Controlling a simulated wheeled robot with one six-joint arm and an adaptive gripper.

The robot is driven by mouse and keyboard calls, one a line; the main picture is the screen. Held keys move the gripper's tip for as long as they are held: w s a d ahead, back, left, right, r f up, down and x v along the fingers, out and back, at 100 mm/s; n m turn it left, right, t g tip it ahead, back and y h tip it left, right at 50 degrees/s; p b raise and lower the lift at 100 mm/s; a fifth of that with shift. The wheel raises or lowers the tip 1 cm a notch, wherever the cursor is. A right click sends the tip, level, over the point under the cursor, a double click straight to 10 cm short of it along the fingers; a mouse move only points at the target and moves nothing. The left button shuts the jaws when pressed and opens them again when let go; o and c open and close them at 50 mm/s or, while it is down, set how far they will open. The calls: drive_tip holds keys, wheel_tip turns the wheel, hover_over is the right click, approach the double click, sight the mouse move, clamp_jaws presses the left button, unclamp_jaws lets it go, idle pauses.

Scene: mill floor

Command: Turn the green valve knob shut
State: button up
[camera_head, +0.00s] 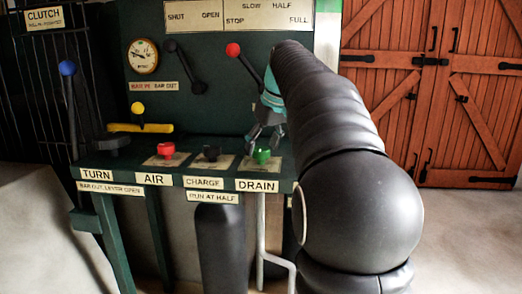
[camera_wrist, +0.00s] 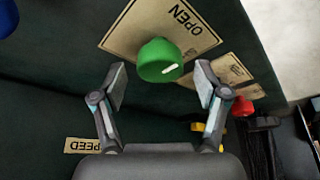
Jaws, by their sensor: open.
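The green valve knob (camera_head: 262,155) sits on the panel's shelf above the DRAIN label (camera_head: 257,185). My gripper (camera_head: 266,139) is open just above the knob. In the wrist view its two fingers (camera_wrist: 161,80) stand left and right of the knob, with gaps on both sides. How far the fingertips reach down beside it is unclear.
A black knob (camera_head: 211,152) and a red knob (camera_head: 166,150) stand left of the green one. A red-balled lever (camera_head: 233,50) rises close to my arm. A yellow handle (camera_head: 140,127) and blue-balled lever (camera_head: 68,68) are farther left. Open floor lies right.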

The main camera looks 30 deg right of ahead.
drive_tip(key=shift+w+f, duration=0.15)
drive_tip(key=shift+f, duration=0.15)
drive_tip(key=c, duration=1.2)
drive_tip(key=shift+o, duration=0.2)
